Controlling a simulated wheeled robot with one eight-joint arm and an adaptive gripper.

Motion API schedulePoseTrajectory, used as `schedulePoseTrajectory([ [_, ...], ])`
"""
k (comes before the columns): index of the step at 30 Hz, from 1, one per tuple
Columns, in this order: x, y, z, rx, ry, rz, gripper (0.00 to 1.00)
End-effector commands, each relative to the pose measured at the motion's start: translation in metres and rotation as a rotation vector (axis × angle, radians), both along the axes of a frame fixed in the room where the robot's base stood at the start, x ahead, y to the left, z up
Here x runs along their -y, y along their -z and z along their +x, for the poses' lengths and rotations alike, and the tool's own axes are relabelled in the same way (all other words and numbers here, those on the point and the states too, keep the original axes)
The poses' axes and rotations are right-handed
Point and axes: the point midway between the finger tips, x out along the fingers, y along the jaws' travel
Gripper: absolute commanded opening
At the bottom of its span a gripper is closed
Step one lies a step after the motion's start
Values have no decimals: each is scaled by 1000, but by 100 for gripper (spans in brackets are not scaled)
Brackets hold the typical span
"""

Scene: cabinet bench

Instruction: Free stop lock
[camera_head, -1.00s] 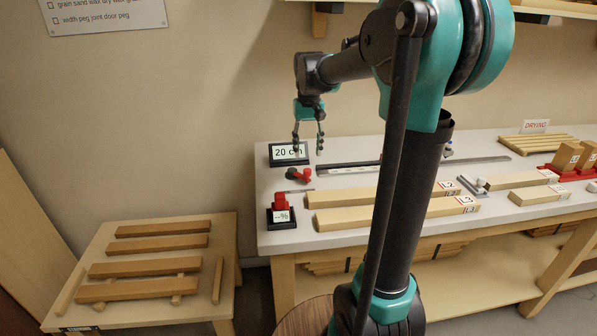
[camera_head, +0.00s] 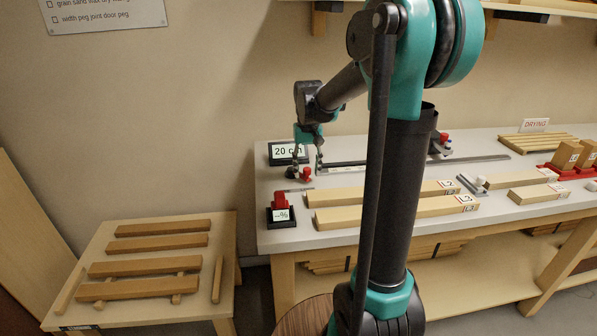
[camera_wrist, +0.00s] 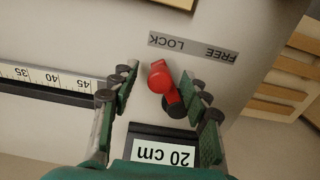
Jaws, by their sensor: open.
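The stop lock is a red-handled lever (camera_wrist: 165,82) on a dark round pivot, set on the bench top. It also shows as a small red knob in the head view (camera_head: 306,174). A label strip (camera_wrist: 193,47) beyond it reads FREE and LOCK, upside down in the wrist view. The lever's tip points nearer the word LOCK. My gripper (camera_wrist: 160,76) is open, with one finger on each side of the red handle. In the head view my gripper (camera_head: 308,169) is low over the bench by the display. Whether a finger touches the lever is unclear.
A 20 cm display (camera_head: 289,152) stands close behind my gripper. A ruler rail (camera_wrist: 48,82) runs along the bench beside the lever. A small percent meter with a red top (camera_head: 281,206) and long wooden bars (camera_head: 345,197) lie in front.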

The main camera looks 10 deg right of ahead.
Motion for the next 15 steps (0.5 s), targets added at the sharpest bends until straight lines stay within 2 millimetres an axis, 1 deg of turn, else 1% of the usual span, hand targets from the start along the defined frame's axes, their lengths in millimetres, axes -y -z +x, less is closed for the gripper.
schedulePoseTrajectory([
  [1,0,0,0,0,0,0,47],
  [2,0,0,0,0,0,0,44],
  [9,0,0,0,0,0,0,15],
  [15,0,0,0,0,0,0,15],
])
